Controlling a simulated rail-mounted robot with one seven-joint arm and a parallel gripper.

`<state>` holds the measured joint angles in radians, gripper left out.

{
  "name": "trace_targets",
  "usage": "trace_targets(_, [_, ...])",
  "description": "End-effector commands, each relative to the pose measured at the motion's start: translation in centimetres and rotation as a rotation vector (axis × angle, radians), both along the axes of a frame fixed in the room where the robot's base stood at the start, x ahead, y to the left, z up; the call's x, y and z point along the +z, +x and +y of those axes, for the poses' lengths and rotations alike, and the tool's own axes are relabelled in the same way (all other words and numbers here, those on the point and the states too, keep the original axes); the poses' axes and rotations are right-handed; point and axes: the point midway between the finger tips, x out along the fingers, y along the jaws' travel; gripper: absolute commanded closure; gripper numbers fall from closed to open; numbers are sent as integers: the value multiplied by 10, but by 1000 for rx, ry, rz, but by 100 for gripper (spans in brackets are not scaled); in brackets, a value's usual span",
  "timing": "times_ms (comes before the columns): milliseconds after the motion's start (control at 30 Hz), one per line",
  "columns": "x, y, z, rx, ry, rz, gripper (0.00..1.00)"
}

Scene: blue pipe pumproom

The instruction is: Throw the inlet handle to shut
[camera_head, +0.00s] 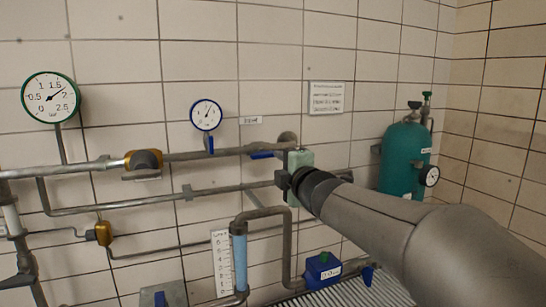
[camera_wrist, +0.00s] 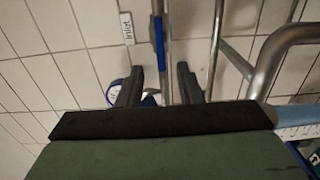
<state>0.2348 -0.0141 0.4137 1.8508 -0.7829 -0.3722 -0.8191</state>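The inlet handle is a blue lever (camera_head: 262,155) lying along the upper grey pipe, below and right of the inlet label (camera_head: 250,120). In the wrist view the blue lever (camera_wrist: 158,42) lies along the pipe, beside the label (camera_wrist: 127,28). My gripper (camera_wrist: 160,84) is open and empty. Its two dark fingers stand on either side of the pipe in the picture, apart from the lever, which shows beyond the fingertips. In the head view my green gripper body (camera_head: 300,160) is at the right of the lever and hides part of the pipe.
A small gauge (camera_head: 206,113) with a blue stem lever sits left of the label. A lower pipe (camera_head: 150,200) runs under the upper one. A bent pipe with blue tube (camera_head: 240,262) stands below, and a green tank (camera_head: 405,158) stands at right.

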Motion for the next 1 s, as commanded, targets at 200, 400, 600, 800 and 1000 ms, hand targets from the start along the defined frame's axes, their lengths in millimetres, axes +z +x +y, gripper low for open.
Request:
trace_targets(200, [-2,45,21,2,4,4,67])
trace_targets(400, [0,76,36,2,4,2,67])
trace_targets(600, [0,91,43,-1,2,2,67])
trace_targets(800, [0,94,43,-2,1,2,67])
trace_targets(1000, [0,93,43,-2,1,2,90])
